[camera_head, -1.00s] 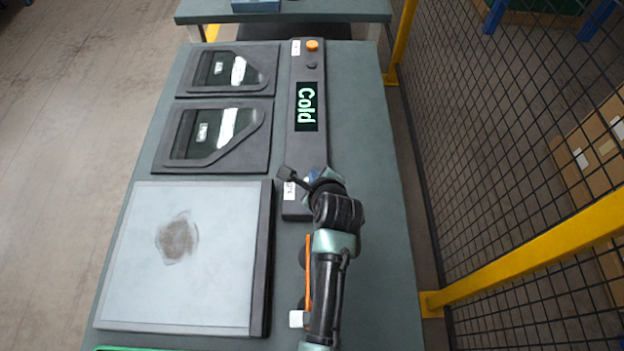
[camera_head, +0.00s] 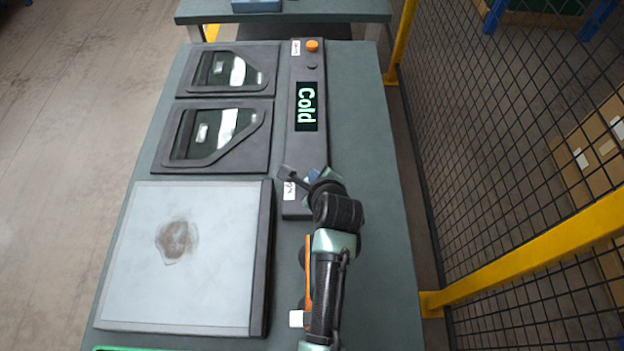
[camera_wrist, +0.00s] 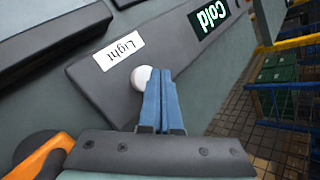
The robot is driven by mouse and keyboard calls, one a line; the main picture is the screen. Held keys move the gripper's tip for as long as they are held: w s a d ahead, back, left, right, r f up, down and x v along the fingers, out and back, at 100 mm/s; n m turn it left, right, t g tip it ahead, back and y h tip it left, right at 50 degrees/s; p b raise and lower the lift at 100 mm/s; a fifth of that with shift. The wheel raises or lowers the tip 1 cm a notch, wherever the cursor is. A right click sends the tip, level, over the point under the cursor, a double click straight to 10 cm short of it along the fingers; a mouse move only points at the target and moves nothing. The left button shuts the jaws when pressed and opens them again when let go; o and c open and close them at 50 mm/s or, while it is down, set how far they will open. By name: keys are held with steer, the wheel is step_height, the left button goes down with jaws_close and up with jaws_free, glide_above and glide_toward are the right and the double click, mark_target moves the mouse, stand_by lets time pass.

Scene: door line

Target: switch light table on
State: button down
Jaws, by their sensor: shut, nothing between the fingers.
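The light table (camera_head: 190,300) is a pale flat panel with a dark frame and a brownish smudge, at the lower left in the head view. I cannot tell whether it is lit. A dark control bar (camera_head: 305,145) runs beside it. In the wrist view a round white button (camera_wrist: 140,76) sits on the bar beside a white "Light" label (camera_wrist: 118,50). My gripper (camera_wrist: 161,74) has its blue fingers shut and empty, with the tips at the button, partly covering it. I cannot tell whether they touch. In the head view my gripper (camera_head: 314,176) is at the bar's near end.
The bar has a lit green "Cold" display (camera_head: 306,106) and an orange button (camera_head: 312,46) at its far end. Two framed door panels (camera_head: 213,135) lie left of it. An orange-handled tool (camera_head: 308,270) lies by my arm. A mesh fence (camera_head: 500,150) stands right.

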steer(key=shift+f, duration=0.45)
steer(key=shift+f+b, duration=0.3)
steer(key=shift+f, duration=0.25)
stand_by(0.9)
steer(key=shift+r+p, duration=0.95)
steer(key=shift+p, duration=0.15)
step_height(320, 180, up, 5)
steer(key=p, duration=0.5)
stand_by(0.5)
